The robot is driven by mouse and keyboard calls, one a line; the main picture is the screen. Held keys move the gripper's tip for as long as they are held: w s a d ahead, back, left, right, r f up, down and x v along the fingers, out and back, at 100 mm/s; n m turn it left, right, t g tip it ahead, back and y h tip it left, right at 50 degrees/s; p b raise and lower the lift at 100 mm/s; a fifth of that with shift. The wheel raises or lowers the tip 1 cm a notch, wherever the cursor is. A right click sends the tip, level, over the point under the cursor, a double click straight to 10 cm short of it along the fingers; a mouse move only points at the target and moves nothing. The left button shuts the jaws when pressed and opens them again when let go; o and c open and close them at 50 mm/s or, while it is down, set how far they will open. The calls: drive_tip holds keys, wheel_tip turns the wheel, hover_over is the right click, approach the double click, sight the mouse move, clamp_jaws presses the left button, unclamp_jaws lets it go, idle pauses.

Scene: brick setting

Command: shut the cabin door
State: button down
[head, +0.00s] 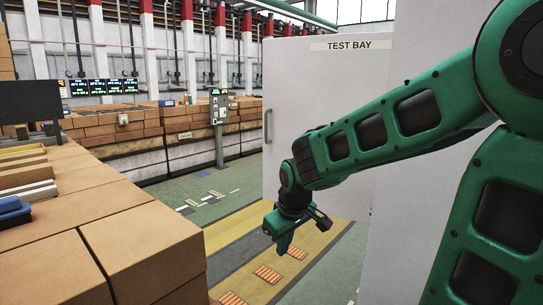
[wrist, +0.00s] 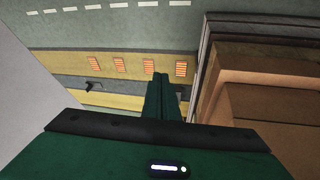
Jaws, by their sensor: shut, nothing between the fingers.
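The cabin door (head: 290,90) is a pale panel in the head view, with an upright handle (head: 267,126) near its left edge. It stands open, angled out from the pale cabin wall (head: 395,220) at its right. A TEST BAY sign (head: 350,45) is at the top. My green arm crosses in front and hides part of the door. My gripper (head: 282,238) points down, low and in front of the door, apart from the handle. In the wrist view its fingers (wrist: 160,80) are together and empty. A pale flat surface (wrist: 25,85) shows at the left there.
Stacked brown boxes (head: 140,235) fill the left and near front, and show at the right of the wrist view (wrist: 265,85). A box-topped bench (head: 160,130) runs along the back. The floor (head: 240,245) below my gripper is clear, with yellow and striped markings.

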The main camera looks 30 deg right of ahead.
drive_tip(key=w+d+f+n+h, duration=0.4)
drive_tip(key=w+d+n, duration=0.2)
drive_tip(key=w+d, duration=0.6)
drive_tip(key=n+t+h, duration=0.6)
drive_tip(key=n+h, duration=0.4)
drive_tip(key=n, duration=0.7)
approach(274, 150)
drive_tip(key=x, duration=0.6)
drive_tip(key=shift+d, duration=0.3)
drive_tip(key=shift+w, duration=0.1)
